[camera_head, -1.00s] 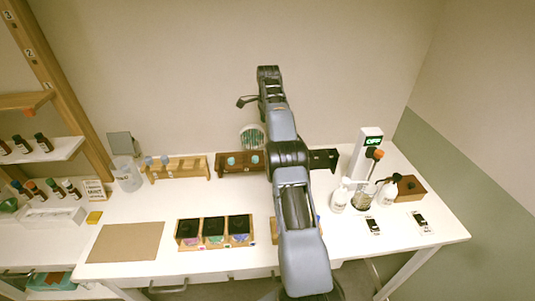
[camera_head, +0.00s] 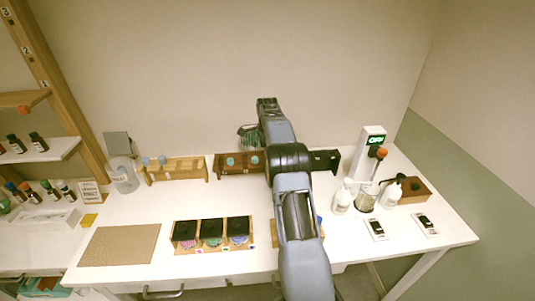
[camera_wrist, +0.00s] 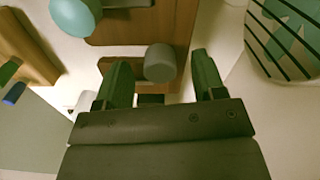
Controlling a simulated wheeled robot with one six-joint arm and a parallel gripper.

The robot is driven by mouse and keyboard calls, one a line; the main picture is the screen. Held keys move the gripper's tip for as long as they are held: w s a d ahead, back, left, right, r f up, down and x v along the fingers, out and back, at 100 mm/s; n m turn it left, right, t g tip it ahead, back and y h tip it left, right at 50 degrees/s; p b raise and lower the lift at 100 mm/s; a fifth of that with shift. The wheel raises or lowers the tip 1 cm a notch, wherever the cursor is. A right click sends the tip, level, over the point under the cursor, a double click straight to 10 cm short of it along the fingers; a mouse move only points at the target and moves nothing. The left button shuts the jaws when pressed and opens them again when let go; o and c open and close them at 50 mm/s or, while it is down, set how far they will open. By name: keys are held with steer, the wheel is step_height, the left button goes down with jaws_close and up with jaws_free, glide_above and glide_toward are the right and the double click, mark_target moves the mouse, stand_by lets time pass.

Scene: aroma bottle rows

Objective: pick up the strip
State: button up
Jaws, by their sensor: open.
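My gripper (camera_wrist: 162,82) is open, with its two dark green fingers well apart in the wrist view. Nothing is held between them. A grey round peg or stopper (camera_wrist: 160,62) shows in the gap, over a brown wooden rack (camera_wrist: 185,15). A pale round holder with dark stripes (camera_wrist: 285,40) is at the upper right of the wrist view. I cannot make out a single strip clearly in either view.
A dark rack (camera_head: 235,163) and a lighter rack (camera_head: 175,170) stand along the back. Three dark-topped boxes (camera_head: 211,232) stand at the front. White bottles (camera_head: 343,197) and a beaker (camera_head: 366,198) are at the right. The table's left middle is clear.

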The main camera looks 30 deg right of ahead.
steer(key=shift+f, duration=0.65)
steer(key=c, duration=0.8)
steer(key=shift+c, duration=0.2)
steer(key=shift+r, duration=0.15)
